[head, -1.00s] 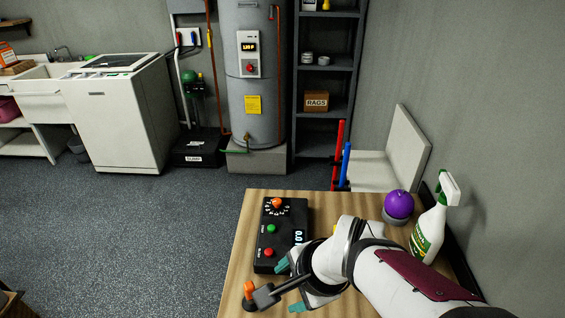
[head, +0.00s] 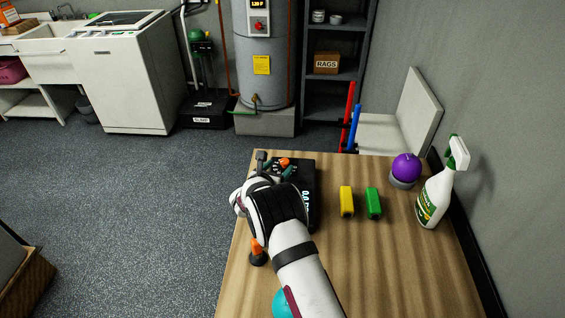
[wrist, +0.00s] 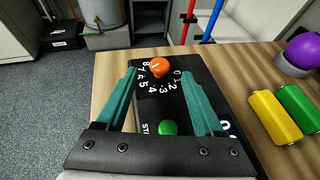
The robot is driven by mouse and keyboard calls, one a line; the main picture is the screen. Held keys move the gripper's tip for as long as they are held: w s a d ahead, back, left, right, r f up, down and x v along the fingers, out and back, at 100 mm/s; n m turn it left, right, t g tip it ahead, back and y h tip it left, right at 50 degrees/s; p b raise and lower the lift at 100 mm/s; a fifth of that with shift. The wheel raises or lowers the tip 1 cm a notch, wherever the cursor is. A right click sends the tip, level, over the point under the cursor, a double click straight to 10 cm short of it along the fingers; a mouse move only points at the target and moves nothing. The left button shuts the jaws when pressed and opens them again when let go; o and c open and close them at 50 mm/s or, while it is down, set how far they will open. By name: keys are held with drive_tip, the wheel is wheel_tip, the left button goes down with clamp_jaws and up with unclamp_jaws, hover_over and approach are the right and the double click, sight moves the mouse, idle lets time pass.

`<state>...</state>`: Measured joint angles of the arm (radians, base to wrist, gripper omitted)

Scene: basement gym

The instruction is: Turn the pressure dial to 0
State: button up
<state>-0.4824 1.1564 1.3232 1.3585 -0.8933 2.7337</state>
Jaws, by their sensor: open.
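The pressure dial is an orange knob (wrist: 160,67) at the far end of a black control box (wrist: 205,103), ringed by white numbers; I can read 0 to 8. Which number it points to is too small to tell. In the head view the knob (head: 284,161) shows just beyond my gripper (head: 277,170), and my wrist covers much of the box (head: 305,185). In the wrist view my gripper (wrist: 155,73) is open, its two teal fingers on either side of the knob's near side, with nothing held. Contact with the knob is not visible.
A green button (wrist: 168,128) lies nearer on the box. An orange-handled object (head: 257,250) and a teal object (head: 283,303) are nearer. The table's right front is clear.

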sight(285, 161)
drive_tip(key=x, duration=0.4)
drive_tip(key=shift+w, duration=0.1)
clamp_jaws()
